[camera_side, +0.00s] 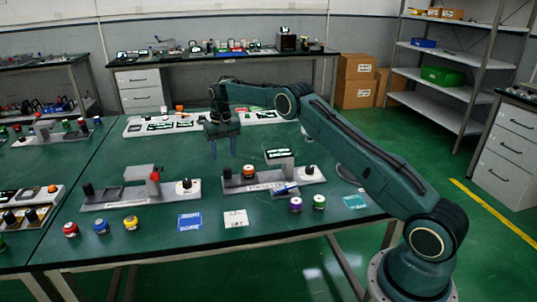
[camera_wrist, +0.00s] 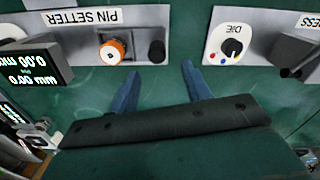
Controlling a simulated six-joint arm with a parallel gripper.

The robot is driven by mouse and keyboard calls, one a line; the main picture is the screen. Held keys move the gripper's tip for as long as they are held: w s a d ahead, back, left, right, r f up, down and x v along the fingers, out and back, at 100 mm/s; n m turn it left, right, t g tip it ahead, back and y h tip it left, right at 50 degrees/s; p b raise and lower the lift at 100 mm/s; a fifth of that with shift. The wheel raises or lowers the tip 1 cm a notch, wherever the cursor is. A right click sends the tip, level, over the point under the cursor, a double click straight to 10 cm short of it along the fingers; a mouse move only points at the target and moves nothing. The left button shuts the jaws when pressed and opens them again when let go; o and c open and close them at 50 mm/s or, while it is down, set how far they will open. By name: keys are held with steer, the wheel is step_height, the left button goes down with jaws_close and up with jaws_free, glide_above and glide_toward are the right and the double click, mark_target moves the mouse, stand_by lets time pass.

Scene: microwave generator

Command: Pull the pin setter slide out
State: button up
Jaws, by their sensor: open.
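The pin setter (camera_side: 262,185) is a grey block on the table, right of centre in the side view. In the wrist view its label (camera_wrist: 88,16) reads upside down. An orange-and-white round part (camera_wrist: 115,48) sits on it, with a black knob (camera_wrist: 156,52) beside it at the block's end. The frames do not show clearly which part is the slide. My gripper (camera_side: 224,148) points down above and behind the left end of the pin setter. Its blue fingers (camera_wrist: 160,68) are apart and empty, with the black knob ahead between their tips in the wrist view.
A dial plate (camera_wrist: 232,48) on the neighbouring fixture lies close on the right in the wrist view. A display (camera_wrist: 36,62) stands on the pin setter's other side. Purple (camera_side: 295,204) and green (camera_side: 319,202) capped pots stand in front.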

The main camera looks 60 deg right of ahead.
steer(key=shift+r, duration=2.9)
steer(key=s+a+r+n+t, duration=0.1)
steer(key=s+a+r, duration=0.25)
steer(key=r, duration=0.35)
steer(key=s+a+r+n+t, duration=0.1)
steer(key=s+a+r, duration=0.25)
steer(key=r, duration=0.35)
steer(key=s+a+r+n+t, duration=0.1)
steer(key=s+a+r, duration=0.15)
steer(key=s, duration=0.35)
steer(key=s+a+r, duration=0.2)
steer(key=s+r, duration=0.2)
steer(key=s, duration=0.2)
steer(key=s+a+f+n+t, duration=0.1)
steer(key=s+a+f, duration=0.1)
steer(key=s, duration=0.6)
steer(key=s+a+f+n, duration=0.1)
steer(key=s+a+f, duration=0.1)
steer(key=s, duration=0.7)
steer(key=s+a+f+n+t, duration=0.1)
steer(key=s+a+f, duration=0.1)
steer(key=s, duration=0.7)
steer(key=shift+t, duration=0.3)
